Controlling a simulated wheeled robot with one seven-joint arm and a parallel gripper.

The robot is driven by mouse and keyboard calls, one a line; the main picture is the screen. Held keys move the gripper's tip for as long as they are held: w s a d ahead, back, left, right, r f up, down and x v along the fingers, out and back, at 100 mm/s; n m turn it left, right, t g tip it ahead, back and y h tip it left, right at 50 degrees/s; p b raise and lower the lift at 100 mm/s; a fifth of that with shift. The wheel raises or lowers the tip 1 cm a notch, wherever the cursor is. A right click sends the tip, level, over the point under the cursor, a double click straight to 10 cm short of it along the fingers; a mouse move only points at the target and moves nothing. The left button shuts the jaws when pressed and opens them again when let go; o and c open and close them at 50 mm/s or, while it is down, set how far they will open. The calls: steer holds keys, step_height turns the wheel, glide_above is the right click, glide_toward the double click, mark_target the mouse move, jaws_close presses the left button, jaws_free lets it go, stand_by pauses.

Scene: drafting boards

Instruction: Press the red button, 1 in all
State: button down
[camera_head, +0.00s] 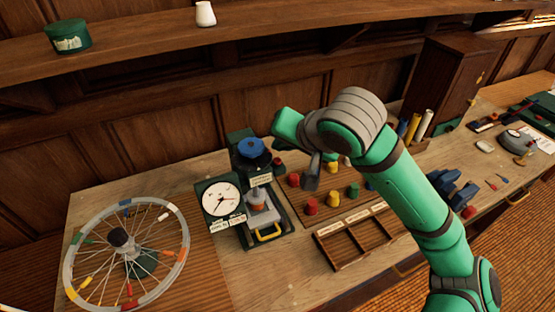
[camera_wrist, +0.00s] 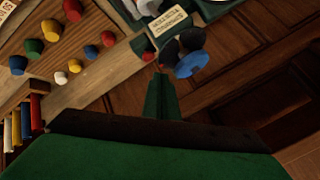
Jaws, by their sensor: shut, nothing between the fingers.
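Beside the dark press device (camera_head: 262,205) with a blue round knob (camera_head: 252,148), a small red round piece (camera_head: 278,161) shows, which looks like the red button. It also shows in the wrist view (camera_wrist: 147,56), just left of my fingertips. My gripper (camera_head: 311,186) is shut and empty, pointing down over the bench, right of the device. In the wrist view its closed fingers (camera_wrist: 160,78) point towards the blue knob (camera_wrist: 190,63). I cannot tell whether the fingers touch anything.
Several coloured pegs (camera_head: 332,198) stand around my gripper. A white-faced dial (camera_head: 220,199) and a spoked wheel (camera_head: 72,272) are at left. A compartment tray (camera_head: 346,250) lies in front.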

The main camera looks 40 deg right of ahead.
mark_target(277, 162)
steer(key=shift+a+f, duration=0.1)
steer(key=shift+f, duration=0.65)
steer(key=shift+w, duration=0.1)
steer(key=shift+w, duration=0.15)
steer(key=shift+s, duration=0.2)
steer(key=shift+w, duration=0.1)
stand_by(0.9)
steer(key=shift+f, duration=0.1)
steer(key=shift+w+f, duration=0.1)
steer(key=shift+f, duration=0.2)
